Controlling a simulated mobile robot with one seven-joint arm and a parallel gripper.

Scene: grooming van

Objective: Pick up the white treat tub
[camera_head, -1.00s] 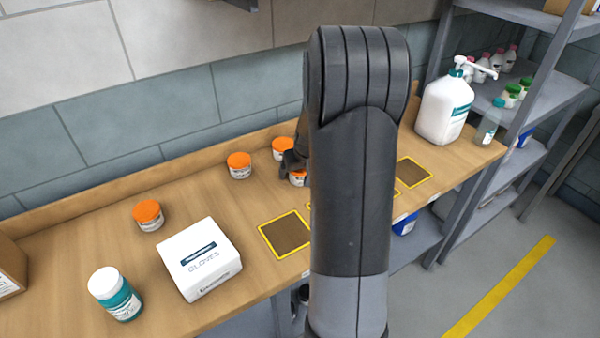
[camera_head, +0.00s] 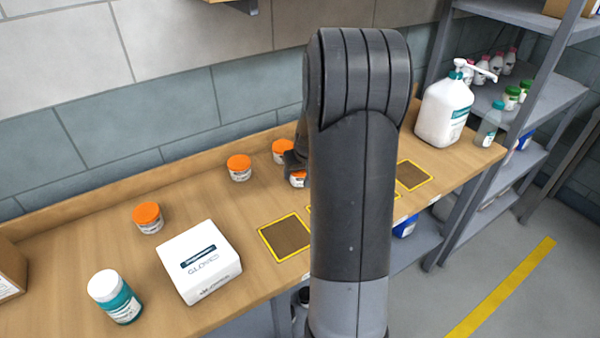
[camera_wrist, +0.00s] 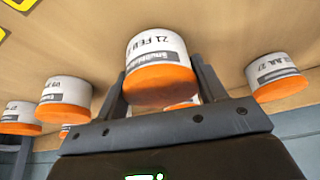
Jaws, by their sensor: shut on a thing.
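A white tub with an orange lid (camera_wrist: 158,62) stands between the two fingers of my gripper (camera_wrist: 160,78) in the wrist view, with dark date print on its side. My gripper is shut on it, one finger on each side. In the head view, the gripper (camera_head: 294,162) is at this tub (camera_head: 298,181), mostly hidden behind my arm. The tub appears to be at the bench top; I cannot tell whether it is lifted. Similar orange-lidded white tubs stand nearby: one just behind (camera_head: 283,151), one to the left (camera_head: 239,168) and one farther left (camera_head: 147,218).
A white glove box (camera_head: 200,262) and a teal bottle with a white lid (camera_head: 115,297) stand at the bench's front left. A large white pump bottle (camera_head: 444,110) stands at the right. Yellow-edged dark squares (camera_head: 286,235) mark the bench. In the wrist view, other tubs (camera_wrist: 275,78) flank the gripper.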

